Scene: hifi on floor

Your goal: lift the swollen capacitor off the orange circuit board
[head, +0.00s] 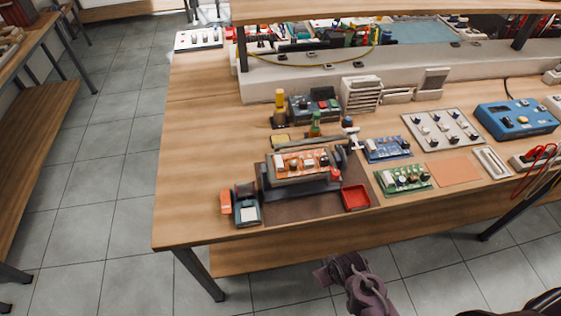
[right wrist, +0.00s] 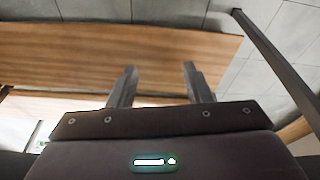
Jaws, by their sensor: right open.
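The orange circuit board (head: 287,165) sits in a dark holder (head: 268,185) on the workbench in the head view. Several small parts stand on it. They are too small to tell which one is the swollen capacitor. In the right wrist view my right gripper (right wrist: 158,72) is open with nothing between its fingers, and it faces wood and floor tiles. Neither the board nor the capacitor shows there. In the head view a purple part of my arm shows low, in front of the bench edge and well apart from the board. My left gripper is not in view.
A red tray (head: 356,197) lies right of the holder. A green board (head: 404,180) and a blue board (head: 387,149) lie further right. A small scale-like device (head: 247,212) is at front left. Bottles stand behind. A raised shelf (head: 400,11) overhangs the back. The bench's left end is clear.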

